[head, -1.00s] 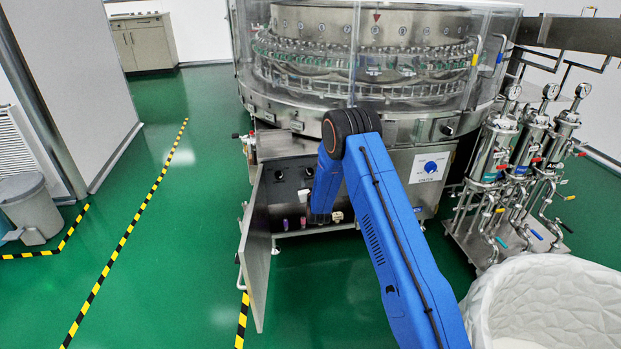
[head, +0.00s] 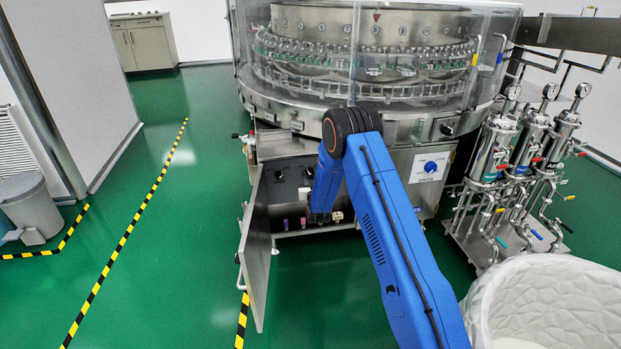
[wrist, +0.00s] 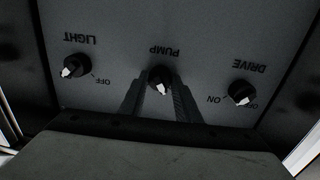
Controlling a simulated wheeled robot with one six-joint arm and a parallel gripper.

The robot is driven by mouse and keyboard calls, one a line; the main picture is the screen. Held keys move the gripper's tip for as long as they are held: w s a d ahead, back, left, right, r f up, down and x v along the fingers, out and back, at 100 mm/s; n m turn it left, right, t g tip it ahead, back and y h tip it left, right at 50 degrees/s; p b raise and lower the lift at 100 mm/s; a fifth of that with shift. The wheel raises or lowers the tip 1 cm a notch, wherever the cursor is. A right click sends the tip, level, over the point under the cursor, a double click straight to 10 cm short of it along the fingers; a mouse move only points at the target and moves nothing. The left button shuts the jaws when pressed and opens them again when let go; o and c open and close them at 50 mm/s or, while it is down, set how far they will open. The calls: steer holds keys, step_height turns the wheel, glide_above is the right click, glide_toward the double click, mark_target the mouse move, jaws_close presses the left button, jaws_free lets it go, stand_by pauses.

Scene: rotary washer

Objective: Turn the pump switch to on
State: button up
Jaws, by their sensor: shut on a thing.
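The pump switch (wrist: 160,76) is a dark round knob with a pale handle, under the upside-down label PUMP in the wrist view. My gripper (wrist: 161,88) has one finger on each side of its handle and is shut on it. The on and off marks beside this knob are hidden by the fingers, so I cannot read its position. In the head view my blue arm reaches into the open cabinet below the washer and covers part of the panel; I cannot make out the gripper there.
The light switch (wrist: 75,66) and drive switch (wrist: 241,92) flank the pump switch. The open cabinet door (head: 255,250) stands left of my arm.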

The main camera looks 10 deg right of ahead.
steer(key=m, duration=1.1)
steer(key=shift+d+g+y, duration=0.1)
steer(key=shift+g+y, duration=0.2)
steer(key=shift+y, duration=0.1)
steer(key=shift+m, duration=1.9)
steer(key=o, duration=1)
steer(key=shift+o, duration=0.2)
steer(key=shift+s+r, duration=0.1)
